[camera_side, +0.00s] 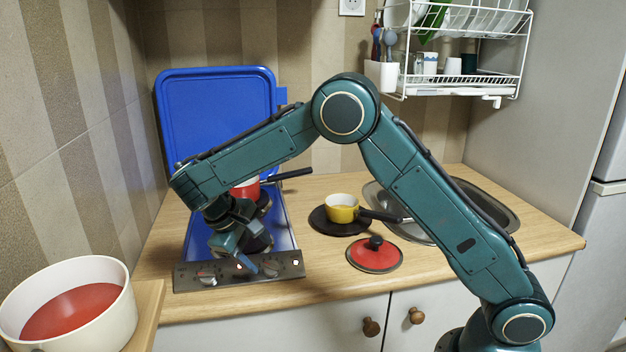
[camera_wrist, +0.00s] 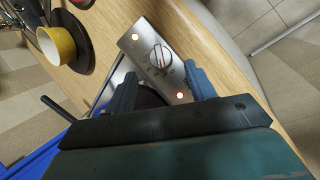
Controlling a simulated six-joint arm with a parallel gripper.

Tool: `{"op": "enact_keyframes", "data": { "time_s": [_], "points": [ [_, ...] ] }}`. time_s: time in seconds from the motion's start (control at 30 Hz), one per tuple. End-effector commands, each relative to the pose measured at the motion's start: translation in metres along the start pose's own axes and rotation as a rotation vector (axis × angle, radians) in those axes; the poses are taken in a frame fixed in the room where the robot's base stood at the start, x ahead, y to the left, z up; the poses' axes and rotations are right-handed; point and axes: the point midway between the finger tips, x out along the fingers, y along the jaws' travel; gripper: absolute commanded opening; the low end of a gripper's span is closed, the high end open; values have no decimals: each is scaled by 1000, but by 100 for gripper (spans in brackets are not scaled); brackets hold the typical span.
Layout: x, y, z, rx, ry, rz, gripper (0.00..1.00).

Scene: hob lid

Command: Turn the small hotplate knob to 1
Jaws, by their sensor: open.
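The hob's metal front panel (camera_side: 290,271) carries two knobs. The left knob (camera_side: 207,278) is clear in the side view; the right knob (camera_side: 270,268) is partly behind a fingertip. In the wrist view the right knob (camera_wrist: 160,56) is round and pale with a dark pointer line and small marks beside it, too small to read. My gripper (camera_side: 250,267) points down at the panel, open and empty. In the wrist view its fingers (camera_wrist: 160,72) stand on either side of the knob, which shows just beyond the tips. I see no contact.
A raised blue lid (camera_side: 215,100) stands behind the hob. A red pot (camera_side: 245,189) is on the hob behind my gripper. Two small lights glow on the panel.

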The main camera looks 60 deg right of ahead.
Motion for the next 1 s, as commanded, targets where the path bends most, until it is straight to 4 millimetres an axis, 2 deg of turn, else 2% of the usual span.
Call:
{"op": "enact_keyframes", "data": {
  "time_s": [0.2,0.47,1.0],
  "points": [
    [-25,0,-1,1,3,0,55],
    [-46,-1,0,1,2,-1,55],
    [-67,0,0,0,1,1,55]
  ]
}}
